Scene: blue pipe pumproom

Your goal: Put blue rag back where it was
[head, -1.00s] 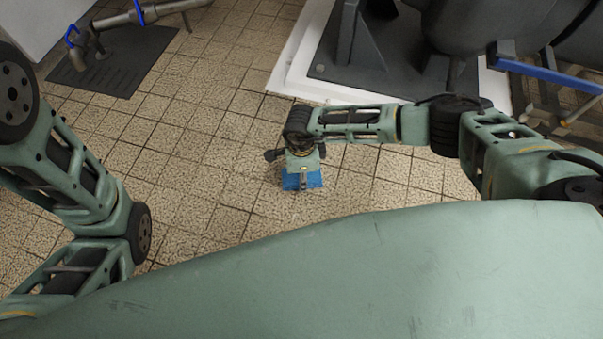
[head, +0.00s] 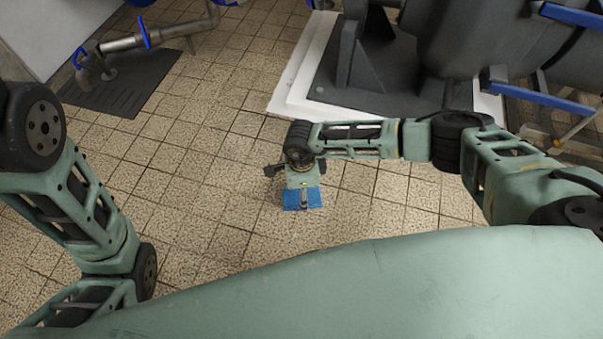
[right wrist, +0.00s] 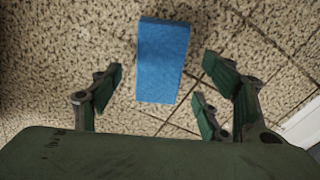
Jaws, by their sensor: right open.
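The blue rag (head: 314,199) looks like a flat folded rectangle and lies on the tiled floor in the middle of the head view. My right gripper (head: 303,192) is above it and hides part of it. In the right wrist view the rag (right wrist: 163,55) shows whole, between and partly beyond the spread fingers of my right gripper (right wrist: 158,79). The fingers are open and hold nothing. The exact height of the fingertips over the rag is hard to tell. My left arm is at the left of the head view, its gripper outside the picture.
A dark machine on a white-edged plinth (head: 287,100) stands beyond my right arm. Pipes with blue parts (head: 145,38) rise by a dark floor plate (head: 125,90) at the back left. The tiled floor (head: 190,160) between is clear.

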